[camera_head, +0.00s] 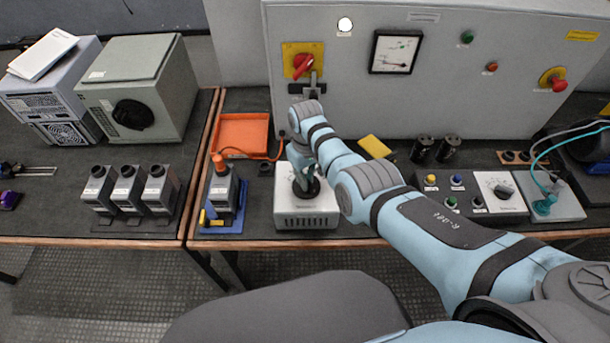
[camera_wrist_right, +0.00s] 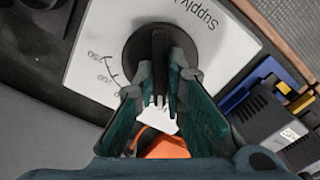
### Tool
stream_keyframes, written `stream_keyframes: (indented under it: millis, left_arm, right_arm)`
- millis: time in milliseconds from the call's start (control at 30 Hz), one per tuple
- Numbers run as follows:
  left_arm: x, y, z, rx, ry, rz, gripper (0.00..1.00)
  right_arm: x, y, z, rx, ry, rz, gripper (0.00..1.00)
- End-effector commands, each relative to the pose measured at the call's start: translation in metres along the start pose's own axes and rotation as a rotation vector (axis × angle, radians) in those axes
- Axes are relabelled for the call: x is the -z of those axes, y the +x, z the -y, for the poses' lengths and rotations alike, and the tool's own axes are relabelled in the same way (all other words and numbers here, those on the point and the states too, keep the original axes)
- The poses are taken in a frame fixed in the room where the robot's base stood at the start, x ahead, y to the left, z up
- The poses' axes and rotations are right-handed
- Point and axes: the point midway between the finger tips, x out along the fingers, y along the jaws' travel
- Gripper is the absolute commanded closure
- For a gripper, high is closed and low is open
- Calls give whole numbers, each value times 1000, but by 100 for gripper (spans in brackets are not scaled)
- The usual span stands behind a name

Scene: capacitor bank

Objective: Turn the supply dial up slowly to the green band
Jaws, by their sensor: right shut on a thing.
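The supply box (camera_head: 305,219) is a light grey box on the bench, with a black round dial on top. The wrist view shows the supply dial (camera_wrist_right: 133,52) with a raised grip bar, printed scale marks and the upside-down word "Supply". My right gripper (camera_head: 303,183) reaches down onto the dial from above. In the wrist view its two fingers (camera_wrist_right: 160,75) are shut on the dial's bar, one on each side. A white-faced panel meter (camera_head: 394,52) hangs on the grey cabinet behind, with a small green mark; its needle is too small to read. My left gripper is not in view.
A blue stand with a grey capacitor (camera_head: 222,188) is left of the supply box, with an orange tray (camera_head: 243,134) behind. Three capacitors (camera_head: 127,188) stand further left. A red switch (camera_head: 302,64) is on the cabinet. A button box (camera_head: 456,193) is at right.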

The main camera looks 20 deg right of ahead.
Motion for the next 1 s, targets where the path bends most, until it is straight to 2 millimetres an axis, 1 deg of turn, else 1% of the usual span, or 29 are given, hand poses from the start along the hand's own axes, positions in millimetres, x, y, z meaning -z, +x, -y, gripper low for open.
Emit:
stream_keyframes:
  millis: [200, 567, 600, 667, 700, 1000]
  left_arm:
    - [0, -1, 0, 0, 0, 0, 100]
    - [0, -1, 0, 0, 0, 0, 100]
    - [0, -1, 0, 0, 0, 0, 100]
    - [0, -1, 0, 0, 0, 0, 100]
    - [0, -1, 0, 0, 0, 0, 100]
    - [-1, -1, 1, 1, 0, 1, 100]
  right_arm:
    - [1, -1, 0, -1, 47, -2, 100]
    - [1, -1, -1, -1, 52, -3, 100]
    - [1, -1, -1, -2, 52, -3, 86]
    - [1, -1, -1, -2, 52, -3, 76]
    - [1, -1, -1, -1, 52, -3, 70]
    - [1, -1, -1, -1, 52, -2, 69]
